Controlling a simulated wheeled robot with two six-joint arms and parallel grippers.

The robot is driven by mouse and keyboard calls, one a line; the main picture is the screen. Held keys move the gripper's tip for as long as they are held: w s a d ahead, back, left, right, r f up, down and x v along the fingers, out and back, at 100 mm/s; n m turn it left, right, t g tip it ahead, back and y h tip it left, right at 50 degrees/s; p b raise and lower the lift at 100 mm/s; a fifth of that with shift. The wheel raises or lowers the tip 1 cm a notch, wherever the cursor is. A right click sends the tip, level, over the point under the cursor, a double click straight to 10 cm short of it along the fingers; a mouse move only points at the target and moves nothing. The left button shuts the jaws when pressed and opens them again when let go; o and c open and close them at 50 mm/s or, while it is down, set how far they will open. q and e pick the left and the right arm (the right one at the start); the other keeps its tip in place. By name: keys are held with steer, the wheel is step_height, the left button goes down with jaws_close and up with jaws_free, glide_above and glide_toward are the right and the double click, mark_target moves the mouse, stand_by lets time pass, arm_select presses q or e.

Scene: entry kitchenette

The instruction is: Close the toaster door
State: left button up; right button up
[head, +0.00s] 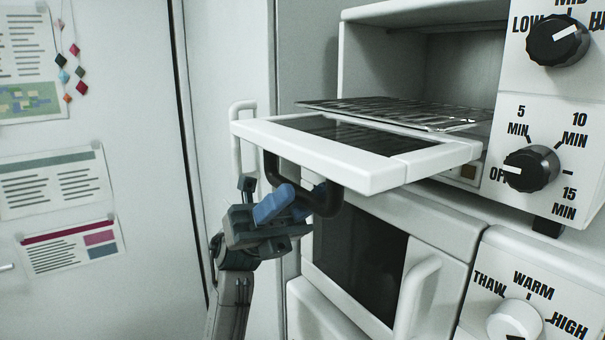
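The toaster (420,60) is a white toaster oven at the upper right. Its door (340,150) is open, folded down to about level, with a dark glass pane facing up. A black curved handle (330,197) hangs below the door's front edge. My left gripper (288,204), grey with blue finger parts, is just under that edge, beside or touching the handle. Whether its fingers are apart or closed around the handle is not clear. The fingertips are partly hidden by the gripper body. My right gripper is not in view.
A wire rack (400,112) sticks out of the toaster above the door. A white microwave (400,250) with its own handle stands below. Toaster dials (531,168) are at the right. A white wall or door panel with papers (50,180) is at the left.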

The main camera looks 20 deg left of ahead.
arm_select(q)
steer(key=shift+s+d+r, duration=0.15)
steer(key=shift+d+r, duration=0.2)
steer(key=shift+r, duration=0.05)
jaws_close()
